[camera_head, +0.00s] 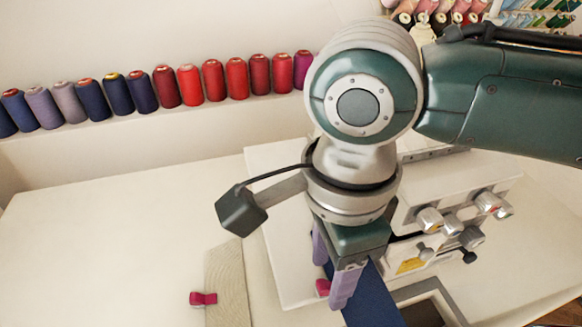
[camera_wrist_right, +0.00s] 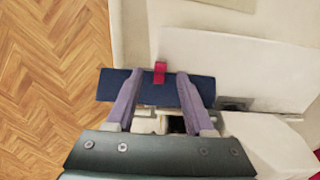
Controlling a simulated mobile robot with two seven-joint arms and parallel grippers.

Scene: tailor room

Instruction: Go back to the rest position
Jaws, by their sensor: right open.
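My right gripper (camera_head: 331,280) points down over the white table, its two purple fingers apart. In the right wrist view, the open fingers (camera_wrist_right: 160,86) show on either side of a red-pink clip (camera_wrist_right: 160,72) on a strip of dark blue cloth (camera_wrist_right: 112,86). The blue cloth (camera_head: 374,303) and the clip (camera_head: 322,287) also show in the head view, partly hidden by the gripper. Nothing is seen held between the fingers. I cannot tell how far the fingertips are from the cloth. My left gripper is not in view.
A white sewing machine (camera_head: 455,205) with grey knobs stands right of the gripper. A beige cloth strip (camera_head: 229,283) with a pink clip (camera_head: 203,299) lies to the left. Thread spools (camera_head: 165,86) line a back ledge. The table's left part (camera_head: 100,240) is clear.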

